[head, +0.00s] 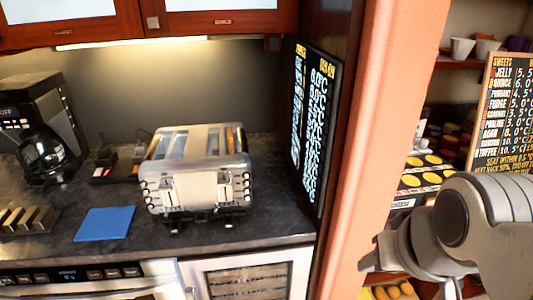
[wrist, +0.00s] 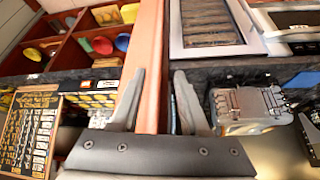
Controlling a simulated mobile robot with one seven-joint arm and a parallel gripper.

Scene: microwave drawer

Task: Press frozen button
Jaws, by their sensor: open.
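A silver toaster (head: 197,170) with several slots stands on the dark counter, its front facing me. Small round buttons (head: 153,198) run down both sides of its front, beside the two levers; their labels are too small to read, so I cannot tell which is the frozen button. The toaster also shows upside down in the wrist view (wrist: 245,108), to the right of my gripper. My gripper (wrist: 160,82) is open and empty, its fingers in front of the orange post and apart from the toaster. In the head view my arm is at the right.
An orange post (head: 372,130) and a dark price board (head: 313,125) stand between my arm and the toaster. A blue mat (head: 104,224) lies left of the toaster, with a coffee maker (head: 40,130) further left. Cabinets (head: 150,20) hang above. Shelves with goods fill the right.

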